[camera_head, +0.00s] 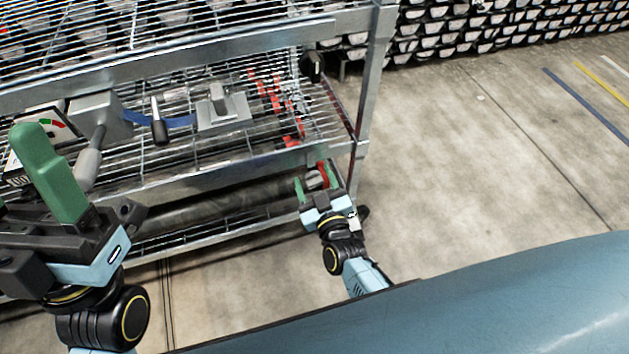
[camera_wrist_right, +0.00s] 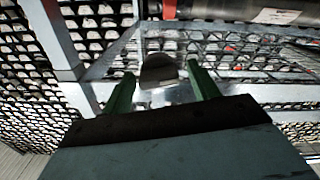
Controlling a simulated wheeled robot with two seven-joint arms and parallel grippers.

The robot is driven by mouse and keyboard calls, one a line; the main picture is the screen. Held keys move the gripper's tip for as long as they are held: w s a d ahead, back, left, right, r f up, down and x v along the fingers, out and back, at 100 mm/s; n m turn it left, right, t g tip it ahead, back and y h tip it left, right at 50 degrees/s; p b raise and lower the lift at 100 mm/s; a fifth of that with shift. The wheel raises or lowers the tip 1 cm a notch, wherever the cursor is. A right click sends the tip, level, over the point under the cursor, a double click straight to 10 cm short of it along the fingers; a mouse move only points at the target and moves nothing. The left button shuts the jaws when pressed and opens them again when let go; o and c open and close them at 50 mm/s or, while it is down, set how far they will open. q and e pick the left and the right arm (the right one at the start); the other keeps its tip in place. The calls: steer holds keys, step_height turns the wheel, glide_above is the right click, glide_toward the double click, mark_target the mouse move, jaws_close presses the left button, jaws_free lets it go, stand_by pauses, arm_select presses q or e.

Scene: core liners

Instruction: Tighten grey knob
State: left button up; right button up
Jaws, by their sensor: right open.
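A grey rounded piece (camera_wrist_right: 158,72), which looks like the grey knob, shows between the green fingers in the right wrist view. My right gripper (camera_head: 318,184) is open at the right end of a long dark tube (camera_head: 225,202) on the shelf rack. Its fingers stand to either side of the tube's end, where a red band (camera_head: 322,173) shows. I cannot tell if the fingers touch the knob. My left gripper (camera_head: 45,170) is at the left, in front of the rack. Its green fingers overlap in view, so its opening is unclear.
The metal wire rack (camera_head: 372,75) has a post just right of my right gripper. A grey clamp-like fixture (camera_head: 222,108), a handled grey box (camera_head: 98,112) and red parts (camera_head: 275,95) are on its shelf. Open concrete floor (camera_head: 480,150) lies to the right.

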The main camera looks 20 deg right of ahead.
steer(key=c, duration=1)
